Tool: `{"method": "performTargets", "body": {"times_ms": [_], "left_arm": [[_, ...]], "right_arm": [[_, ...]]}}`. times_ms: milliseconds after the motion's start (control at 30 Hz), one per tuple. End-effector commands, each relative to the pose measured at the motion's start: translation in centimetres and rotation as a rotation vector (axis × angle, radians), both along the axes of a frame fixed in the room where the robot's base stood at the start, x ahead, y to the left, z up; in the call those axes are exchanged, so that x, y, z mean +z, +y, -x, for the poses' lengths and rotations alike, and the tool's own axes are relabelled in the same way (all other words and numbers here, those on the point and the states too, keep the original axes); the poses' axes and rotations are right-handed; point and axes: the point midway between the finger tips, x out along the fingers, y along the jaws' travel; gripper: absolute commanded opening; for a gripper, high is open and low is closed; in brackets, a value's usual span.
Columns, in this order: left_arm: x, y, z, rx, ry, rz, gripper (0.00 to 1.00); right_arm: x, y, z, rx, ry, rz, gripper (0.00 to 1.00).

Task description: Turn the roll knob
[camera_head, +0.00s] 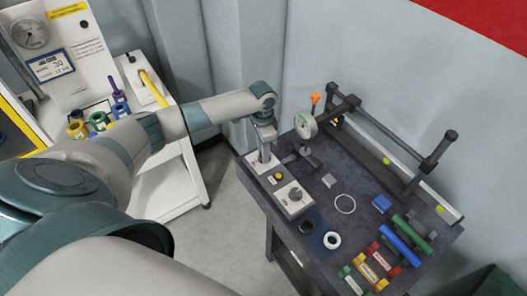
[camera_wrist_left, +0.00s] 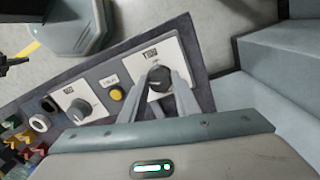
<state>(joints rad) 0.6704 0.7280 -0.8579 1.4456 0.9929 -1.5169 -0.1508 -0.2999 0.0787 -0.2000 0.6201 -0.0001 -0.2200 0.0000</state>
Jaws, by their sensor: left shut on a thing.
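My left gripper (camera_head: 264,154) points down at the white knob panel (camera_head: 251,158) at the near-left corner of the dark bench. In the left wrist view its two fingers (camera_wrist_left: 162,84) are on either side of a dark round knob (camera_wrist_left: 158,74) and are shut on it. This knob's panel has a short printed label, too small to read surely. In the head view the gripper hides that knob. A second knob (camera_head: 295,195), grey, stands free on its own white panel; it also shows in the left wrist view (camera_wrist_left: 79,110). My right gripper is not in view.
A yellow button (camera_head: 278,177) sits between the two panels. A dial gauge (camera_head: 305,124) on a stand is close to the right of my gripper. Coloured blocks (camera_head: 400,241), rings and a dark rail frame (camera_head: 383,145) occupy the bench's right. A white cart (camera_head: 177,178) stands left.

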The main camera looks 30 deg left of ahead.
Motion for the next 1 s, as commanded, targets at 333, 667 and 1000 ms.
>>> {"method": "performTargets", "body": {"times_ms": [333,667,1000], "left_arm": [[0.21,0.08,-0.3,-0.327,-0.005,-0.001,0.06],[0.22,0.09,-0.42,-0.642,-0.005,-0.002,0.06],[0.19,0.06,-0.51,-0.96,-0.005,-0.003,0.06]], "right_arm": [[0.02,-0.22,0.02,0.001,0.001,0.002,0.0],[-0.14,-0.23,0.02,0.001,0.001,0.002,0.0],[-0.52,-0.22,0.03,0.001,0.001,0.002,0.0]]}}
